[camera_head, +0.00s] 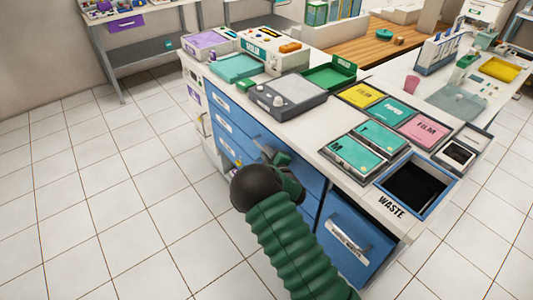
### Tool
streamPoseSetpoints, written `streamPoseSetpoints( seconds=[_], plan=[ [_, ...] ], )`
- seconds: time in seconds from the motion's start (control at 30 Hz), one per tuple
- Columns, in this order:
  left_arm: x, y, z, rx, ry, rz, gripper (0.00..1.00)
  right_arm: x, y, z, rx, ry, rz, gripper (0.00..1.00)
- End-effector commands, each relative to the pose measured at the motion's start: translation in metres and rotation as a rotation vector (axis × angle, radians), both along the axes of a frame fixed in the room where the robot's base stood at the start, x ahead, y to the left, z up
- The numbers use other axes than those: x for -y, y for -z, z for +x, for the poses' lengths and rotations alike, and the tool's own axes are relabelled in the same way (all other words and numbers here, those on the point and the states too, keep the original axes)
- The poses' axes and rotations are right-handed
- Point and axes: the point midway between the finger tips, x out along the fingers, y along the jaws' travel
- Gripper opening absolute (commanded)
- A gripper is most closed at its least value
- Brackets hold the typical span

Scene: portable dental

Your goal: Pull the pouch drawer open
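A blue cabinet under the white counter has a stack of blue drawers (228,127) with pale label strips. The labels are too small to read, so I cannot tell which one is the pouch drawer. My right gripper (268,154), at the end of the green ribbed arm, is at the cabinet front, by the right part of the drawer stack. Its dark wrist and green body hide the lower drawers there. The fingers are small and partly hidden, so I cannot tell whether they touch a handle. The drawer fronts I can see look closed. My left gripper is out of view.
The counter (318,128) above holds a grey device (288,95), teal trays and coloured film boxes (361,95). A waste opening (413,188) is at its front right corner, above a blue front with a handle (347,238). The tiled floor (110,190) at left is clear.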

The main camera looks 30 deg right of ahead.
Motion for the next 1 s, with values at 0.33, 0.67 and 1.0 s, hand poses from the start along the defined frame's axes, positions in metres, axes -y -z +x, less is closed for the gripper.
streamPoseSetpoints(
  seconds=[0.33,0.67,1.0],
  plan=[
    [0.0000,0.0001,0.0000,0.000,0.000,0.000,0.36,-0.0003,0.0010,-0.0005,-0.002,0.000,0.001,0.00],
    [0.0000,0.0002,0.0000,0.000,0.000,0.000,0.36,-0.0005,0.0018,-0.0007,-0.004,0.000,0.001,0.00],
    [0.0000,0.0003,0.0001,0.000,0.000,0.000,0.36,-0.0005,0.0025,-0.0011,-0.005,0.000,0.001,0.00]
  ],
)
